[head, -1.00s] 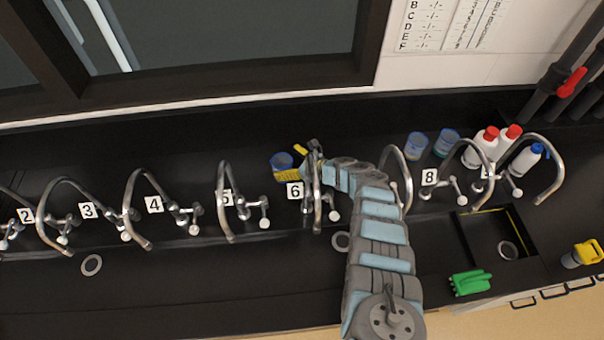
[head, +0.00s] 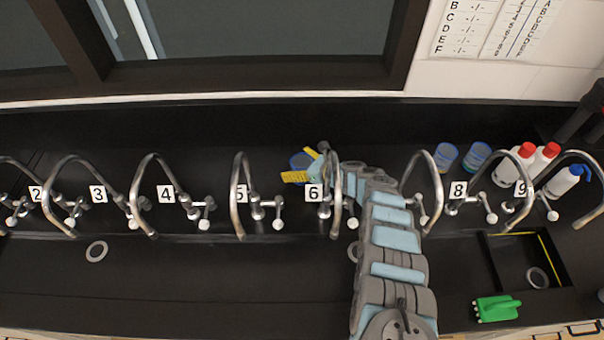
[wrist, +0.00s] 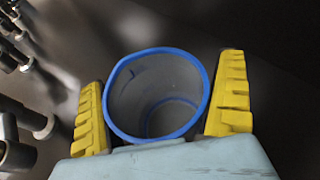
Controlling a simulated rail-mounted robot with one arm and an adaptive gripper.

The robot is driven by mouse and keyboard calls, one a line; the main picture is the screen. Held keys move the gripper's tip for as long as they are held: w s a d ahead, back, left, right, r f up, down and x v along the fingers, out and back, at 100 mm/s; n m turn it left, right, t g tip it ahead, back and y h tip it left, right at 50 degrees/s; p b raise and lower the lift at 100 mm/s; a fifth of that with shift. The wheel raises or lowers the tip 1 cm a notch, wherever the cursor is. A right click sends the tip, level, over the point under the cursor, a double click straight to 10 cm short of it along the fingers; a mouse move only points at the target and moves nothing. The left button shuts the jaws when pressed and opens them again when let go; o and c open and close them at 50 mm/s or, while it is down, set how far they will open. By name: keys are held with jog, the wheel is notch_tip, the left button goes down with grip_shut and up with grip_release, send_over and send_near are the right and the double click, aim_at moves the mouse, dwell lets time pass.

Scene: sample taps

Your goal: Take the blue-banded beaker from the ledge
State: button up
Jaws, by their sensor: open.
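A clear beaker with a blue rim (head: 298,161) stands on the black ledge behind the tap labelled 6. My gripper (head: 304,165) is at it, with one yellow finger on its near side and one on its far side. In the wrist view the beaker (wrist: 155,97) looks empty and its round mouth lies between the two open yellow fingers (wrist: 161,88). The fingers are close to its sides; I cannot tell whether either touches. My gripper and the tap partly hide the beaker in the head view.
A row of curved taps (head: 240,190) stands in front of the ledge, and my arm passes close to tap 6. Two more blue-rimmed beakers (head: 446,157) and several bottles (head: 515,165) stand at the right. A green object (head: 497,308) lies by the sink.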

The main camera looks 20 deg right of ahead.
jog(key=c, duration=1.3)
jog(key=shift+r, duration=0.1)
notch_tip(320, 180, up, 22)
jog(key=p, duration=0.5)
jog(key=shift+f, duration=0.25)
notch_tip(320, 180, up, 6)
jog(key=p, duration=0.4)
jog(key=shift+r, duration=0.2)
